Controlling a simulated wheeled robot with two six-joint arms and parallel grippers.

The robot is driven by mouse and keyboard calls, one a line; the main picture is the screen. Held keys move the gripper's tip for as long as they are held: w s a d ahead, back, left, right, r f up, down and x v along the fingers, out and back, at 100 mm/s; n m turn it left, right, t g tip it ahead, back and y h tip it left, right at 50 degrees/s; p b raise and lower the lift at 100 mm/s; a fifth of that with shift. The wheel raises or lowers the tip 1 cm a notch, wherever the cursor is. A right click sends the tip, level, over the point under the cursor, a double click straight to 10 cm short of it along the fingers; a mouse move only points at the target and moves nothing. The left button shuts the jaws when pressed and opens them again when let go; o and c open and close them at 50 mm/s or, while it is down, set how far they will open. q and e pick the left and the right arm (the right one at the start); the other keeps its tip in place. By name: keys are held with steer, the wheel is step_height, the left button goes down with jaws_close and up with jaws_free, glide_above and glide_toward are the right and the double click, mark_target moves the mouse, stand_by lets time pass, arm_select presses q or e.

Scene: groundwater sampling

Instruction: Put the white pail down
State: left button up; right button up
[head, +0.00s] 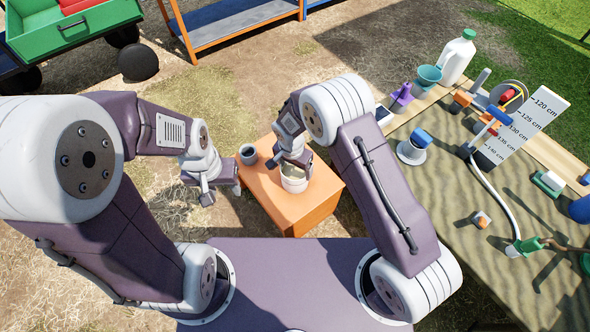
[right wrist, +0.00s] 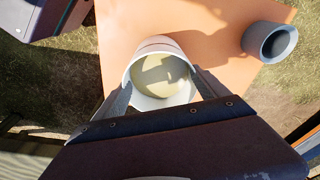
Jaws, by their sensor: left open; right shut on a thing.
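The white pail (head: 294,184) is at the orange table (head: 312,207), below my right gripper (head: 294,160). My right gripper is shut on the pail's rim area and hides part of it. In the right wrist view the pail (right wrist: 141,60) sits between the two fingers, with a pale yellowish inside. It looks upright, over the orange top. I cannot tell whether its base touches the top. My left gripper (head: 208,192) is open and empty, left of the orange table.
A grey cup (head: 247,154) stands on the orange table's back left corner, apart from the pail. A long bench (head: 440,190) on the right holds a white jug (head: 457,58), a teal funnel (head: 429,76) and a measuring board (head: 525,125). A green cart (head: 75,32) stands back left.

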steer(key=o, duration=2)
steer(key=shift+c, duration=0.2)
step_height(320, 180, up, 12)
steer(key=s+p, duration=0.1)
steer(key=p, duration=0.5)
steer(key=shift+s+a, duration=0.15)
steer(key=shift+a, duration=0.15)
steer(key=s+d+r+n, duration=0.3)
steer(key=s+d+r, duration=0.2)
steer(key=s+d, duration=0.2)
steer(key=s+d+r+n, duration=0.2)
steer(key=s+d+r, duration=0.3)
steer(key=d, duration=0.6)
steer(key=shift+s+d+n+y, duration=0.35)
steer(key=shift+s+n+y, duration=0.05)
steer(key=shift+s, duration=0.45)
